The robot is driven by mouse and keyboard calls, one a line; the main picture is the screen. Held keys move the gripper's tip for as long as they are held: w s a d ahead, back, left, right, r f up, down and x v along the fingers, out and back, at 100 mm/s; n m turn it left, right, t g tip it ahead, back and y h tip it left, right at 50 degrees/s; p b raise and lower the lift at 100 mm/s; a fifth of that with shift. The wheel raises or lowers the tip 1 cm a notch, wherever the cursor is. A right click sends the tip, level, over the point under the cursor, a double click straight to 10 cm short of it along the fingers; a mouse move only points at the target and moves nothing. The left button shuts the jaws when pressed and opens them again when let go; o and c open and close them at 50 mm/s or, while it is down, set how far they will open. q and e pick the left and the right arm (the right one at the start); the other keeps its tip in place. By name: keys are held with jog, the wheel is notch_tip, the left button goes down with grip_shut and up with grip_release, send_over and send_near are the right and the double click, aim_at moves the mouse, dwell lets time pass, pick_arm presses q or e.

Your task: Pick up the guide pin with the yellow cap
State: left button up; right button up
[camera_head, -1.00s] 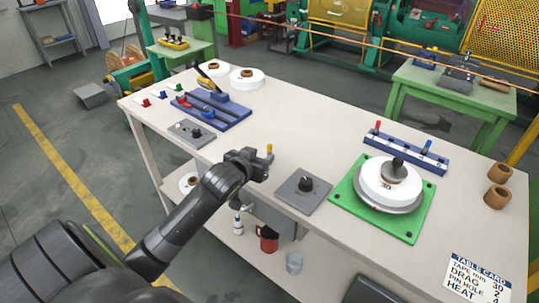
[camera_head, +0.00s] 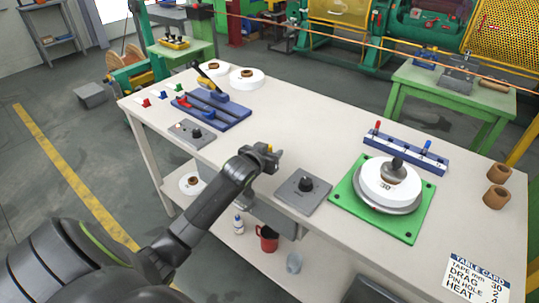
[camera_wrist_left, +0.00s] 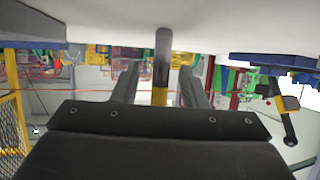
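The guide pin with the yellow cap (camera_head: 270,148) stands upright near the front middle of the white table, partly hidden by my left gripper (camera_head: 266,156). In the left wrist view, which shows the table at the top, the pin's grey shaft (camera_wrist_left: 162,55) reaches to the table and its yellow cap (camera_wrist_left: 160,96) points towards the palm. The two fingers of my left gripper (camera_wrist_left: 160,87) are apart, one on each side of the pin, with a visible gap on both sides. My right gripper is in neither view.
A dark grey plate with a knob (camera_head: 303,191) lies close right of the gripper. A green plate (camera_head: 408,226) with a white roll and a blue rail (camera_head: 405,152) with red and blue pins stand farther right. A blue rack (camera_head: 211,111) stands at the left. Table between is clear.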

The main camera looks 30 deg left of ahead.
pick_arm(q)
grip_shut()
